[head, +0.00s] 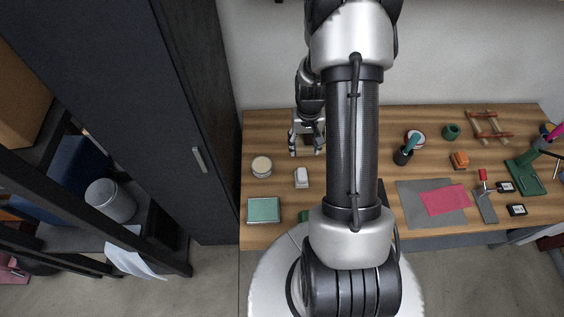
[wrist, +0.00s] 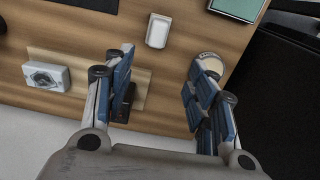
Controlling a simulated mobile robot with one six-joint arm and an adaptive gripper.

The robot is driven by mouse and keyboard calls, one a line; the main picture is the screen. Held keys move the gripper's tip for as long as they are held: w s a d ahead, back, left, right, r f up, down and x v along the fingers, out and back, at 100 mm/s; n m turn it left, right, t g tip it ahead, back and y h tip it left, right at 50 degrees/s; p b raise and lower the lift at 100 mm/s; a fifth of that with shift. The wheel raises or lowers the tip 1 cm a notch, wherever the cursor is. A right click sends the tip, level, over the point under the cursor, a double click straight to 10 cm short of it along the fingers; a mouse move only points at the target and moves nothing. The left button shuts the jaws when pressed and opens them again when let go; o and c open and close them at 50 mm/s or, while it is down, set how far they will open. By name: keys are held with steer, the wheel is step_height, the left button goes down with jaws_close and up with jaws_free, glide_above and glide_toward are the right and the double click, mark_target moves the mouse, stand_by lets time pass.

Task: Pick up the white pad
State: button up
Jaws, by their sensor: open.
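The white pad (head: 301,177), a small whitish block, lies on the wooden table in front of my gripper in the head view. It also shows in the wrist view (wrist: 158,31), top centre, beyond the fingertips and apart from them. My gripper (head: 307,148) is above the table on the far side of the pad. In the wrist view my gripper (wrist: 160,66) has its two blue-padded fingers wide apart, with only bare wood seen between the tips.
A round tin (head: 261,166) stands left of the pad; the right finger partly covers it in the wrist view (wrist: 211,64). A green-topped tray (head: 263,209) lies front left. A white box with a dial (wrist: 46,76) sits on a wooden board. A dark cabinet (head: 190,120) borders the table's left.

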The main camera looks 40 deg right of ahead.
steer(key=b, duration=0.3)
glide_above(302, 173)
steer(key=f, duration=1.3)
steer(key=shift+s+a+f, duration=0.2)
steer(key=shift+s+a, duration=0.05)
steer(key=shift+w+d+f+b, duration=0.15)
steer(key=shift+f+b, duration=0.2)
steer(key=shift+f, duration=1.15)
steer(key=shift+d+f+b, duration=0.1)
steer(key=shift+f+b, duration=0.2)
steer(key=shift+f, duration=1.15)
jaws_close()
